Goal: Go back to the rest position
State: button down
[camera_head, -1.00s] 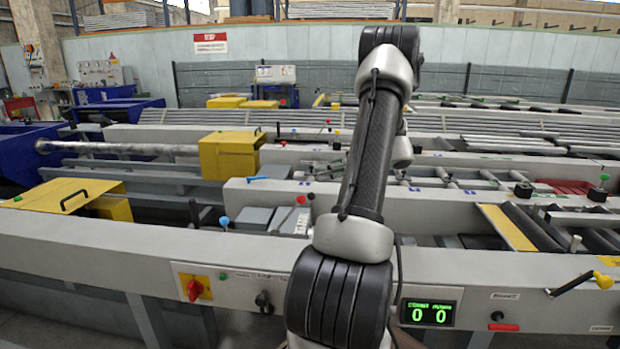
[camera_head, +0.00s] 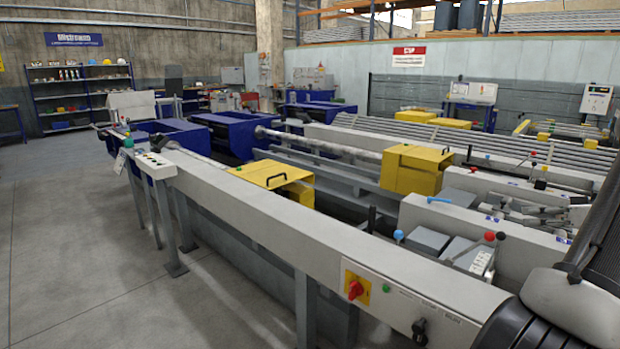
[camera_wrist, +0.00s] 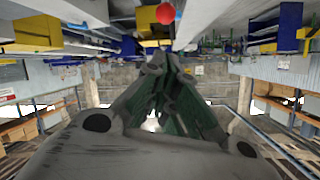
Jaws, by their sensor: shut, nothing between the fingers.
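My gripper (camera_wrist: 165,95) fills the middle of the wrist view, its dark green-grey fingers drawn together with nothing between them. The wrist view looks upside down over the hall, with the machine at the top and shelving at the sides. In the head view only part of my arm shows, at the lower right edge. My gripper itself is out of the head view. The runout table (camera_head: 260,215) runs diagonally across the head view.
A red rotary switch on a yellow plate (camera_head: 355,288) sits on the front beam. A button console (camera_head: 155,164) stands at the beam's far left end. Yellow covers (camera_head: 415,170) and blue machine housings (camera_head: 223,130) lie behind. The grey floor (camera_head: 80,240) at left is clear.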

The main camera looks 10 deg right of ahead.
jog(key=s+a+f+m+g, duration=0.2)
jog(key=s+f+m, duration=0.2)
jog(key=f+m, duration=0.1)
jog(key=s+a+r+m+g+h, duration=0.1)
jog(key=s+a+r+m+g, duration=0.1)
jog(key=s+a+m+g, duration=0.45)
jog(key=s+a+r+n+h, duration=0.2)
jog(key=a+r, duration=0.3)
jog(key=a, duration=0.3)
jog(key=s+a+r+n+t+h, duration=0.1)
jog(key=s+a+r+n+h, duration=0.1)
jog(key=a+r, duration=0.3)
jog(key=s+a+r+n+h, duration=0.3)
jog(key=a+r+n, duration=0.1)
jog(key=a, duration=0.7)
jog(key=shift+s+a+r, duration=0.25)
jog(key=shift+s+r, duration=0.05)
jog(key=shift+r, duration=0.1)
